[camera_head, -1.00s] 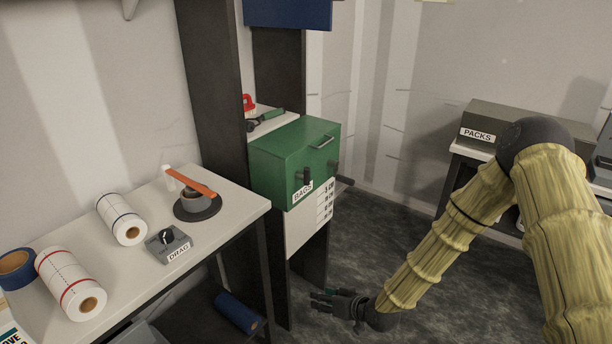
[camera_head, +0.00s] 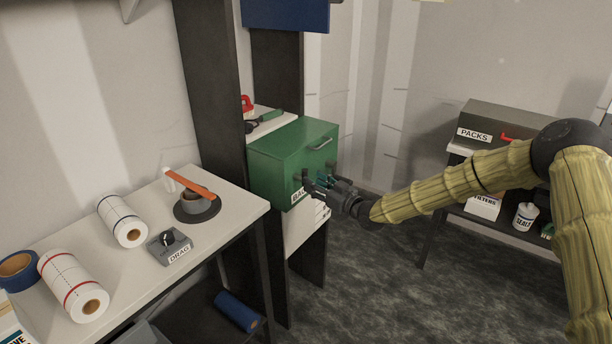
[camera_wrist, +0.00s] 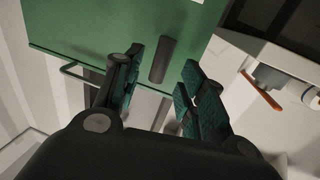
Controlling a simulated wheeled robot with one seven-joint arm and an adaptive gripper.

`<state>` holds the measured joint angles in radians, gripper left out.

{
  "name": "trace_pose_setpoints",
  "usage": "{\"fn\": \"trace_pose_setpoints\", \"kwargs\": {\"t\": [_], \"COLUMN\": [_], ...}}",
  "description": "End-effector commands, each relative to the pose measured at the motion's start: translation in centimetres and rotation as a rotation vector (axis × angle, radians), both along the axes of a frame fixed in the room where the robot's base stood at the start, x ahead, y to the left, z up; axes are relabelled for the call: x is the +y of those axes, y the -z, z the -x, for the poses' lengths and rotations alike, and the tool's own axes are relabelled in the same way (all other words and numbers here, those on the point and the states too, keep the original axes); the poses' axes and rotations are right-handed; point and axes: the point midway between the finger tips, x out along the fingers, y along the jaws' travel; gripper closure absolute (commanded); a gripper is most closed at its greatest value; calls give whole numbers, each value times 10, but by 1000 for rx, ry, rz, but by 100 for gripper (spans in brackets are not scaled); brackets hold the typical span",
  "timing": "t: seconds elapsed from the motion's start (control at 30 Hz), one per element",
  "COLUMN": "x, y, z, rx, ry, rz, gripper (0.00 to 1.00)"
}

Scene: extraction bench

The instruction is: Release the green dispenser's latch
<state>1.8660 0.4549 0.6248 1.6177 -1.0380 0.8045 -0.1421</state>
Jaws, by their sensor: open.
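The green dispenser (camera_head: 275,152) is a box with a handle on its front and a label reading BAGS, partly hidden by my gripper. A dark upright latch-like piece (camera_head: 306,176) sticks out of its front. My gripper (camera_head: 320,183) is open just in front of that face. The dispenser's metal handle (camera_wrist: 80,75) shows at the left there.
A dark post (camera_head: 212,90) stands beside the dispenser. A PACKS box (camera_head: 500,125) sits on a shelf at right. The floor between is clear.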

Motion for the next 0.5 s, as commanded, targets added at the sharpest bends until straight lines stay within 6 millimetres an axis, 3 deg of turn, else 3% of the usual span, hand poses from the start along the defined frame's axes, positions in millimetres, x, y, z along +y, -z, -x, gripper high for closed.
{"fn": "trace_pose_setpoints", "kwargs": {"t": [0.2,0.5], "x": [23,36], "y": [-1,0], "z": [-24,-39], "rx": [1,1], "ry": [-1,0], "rz": [1,0], "gripper": [59,59]}}
